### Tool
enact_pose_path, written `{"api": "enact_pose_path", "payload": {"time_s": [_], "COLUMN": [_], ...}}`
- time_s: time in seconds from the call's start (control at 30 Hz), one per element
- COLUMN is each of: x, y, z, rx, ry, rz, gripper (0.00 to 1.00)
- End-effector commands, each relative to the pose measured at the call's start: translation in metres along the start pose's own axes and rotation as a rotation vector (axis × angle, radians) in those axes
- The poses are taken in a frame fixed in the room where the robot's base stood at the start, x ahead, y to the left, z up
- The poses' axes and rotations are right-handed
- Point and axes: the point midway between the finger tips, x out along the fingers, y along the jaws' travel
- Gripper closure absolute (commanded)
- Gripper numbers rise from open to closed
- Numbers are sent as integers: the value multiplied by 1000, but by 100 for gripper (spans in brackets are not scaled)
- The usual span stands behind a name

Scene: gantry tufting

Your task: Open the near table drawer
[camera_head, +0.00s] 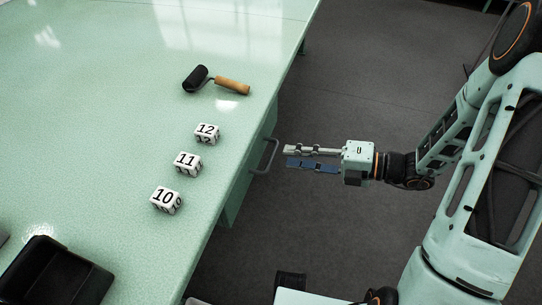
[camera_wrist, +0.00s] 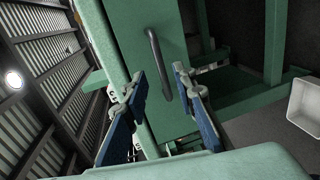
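The near table drawer shows as a green front (camera_head: 246,172) under the right edge of the table, with a dark bar handle (camera_head: 270,157) standing out from it. In the wrist view the green front (camera_wrist: 132,28) fills the upper middle and the handle (camera_wrist: 159,64) runs lengthwise down it. The drawer looks shut, though the tabletop hides much of it. My gripper (camera_head: 287,156) is open and empty, just right of the handle in the head view. In the wrist view its two blue-padded fingers (camera_wrist: 158,80) lie on either side of the handle's line, apparently short of it.
The green tabletop (camera_head: 90,120) holds a roller (camera_head: 232,86), numbered cubes 12 (camera_head: 206,133), 11 (camera_head: 187,164) and 10 (camera_head: 166,200), and a black object (camera_head: 55,275). Dark floor (camera_head: 340,80) beside the table is open. A white bin (camera_wrist: 305,105) shows at right in the wrist view.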

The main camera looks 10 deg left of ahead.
Motion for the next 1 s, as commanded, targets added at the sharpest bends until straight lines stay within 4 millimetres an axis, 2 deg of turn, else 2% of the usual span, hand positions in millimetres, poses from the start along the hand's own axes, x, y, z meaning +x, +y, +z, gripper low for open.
{"api": "enact_pose_path", "payload": {"time_s": [0.1,0.3,0.47,0.73,0.97,1.0], "x": [25,54,63,64,64,64], "y": [-3,-2,-2,-1,-1,-1], "z": [-2,-1,-1,0,0,0], "rx": [-2,-3,-2,-1,-2,-2], "ry": [5,3,1,1,1,1], "rz": [0,-2,-3,-3,-3,-3], "gripper": [75,75,75,75,99,100]}}
